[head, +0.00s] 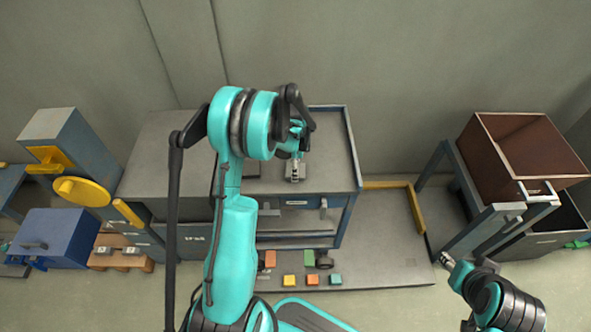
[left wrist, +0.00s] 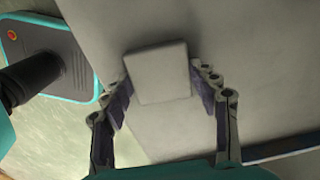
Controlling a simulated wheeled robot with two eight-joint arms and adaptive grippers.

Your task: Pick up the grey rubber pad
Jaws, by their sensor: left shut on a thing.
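The grey rubber pad (left wrist: 158,70) is a light grey square block between the two fingers of my left gripper (left wrist: 162,90) in the left wrist view. The fingers close on its two opposite sides. In the head view my left gripper (head: 296,163) is over the grey top of the middle cabinet (head: 332,150), with the pad (head: 295,174) small and partly hidden at the fingertips. I cannot tell whether the pad touches the cabinet top. My right gripper (head: 446,261) is low at the right, away from the cabinet; its fingers are too small to read.
A brown open bin (head: 520,150) stands on a frame at the right. Several coloured blocks (head: 289,281) lie on the low base in front of the cabinet. A blue box (head: 50,235) and a yellow-handled machine (head: 62,140) stand at the left. The cabinet top has a raised rim.

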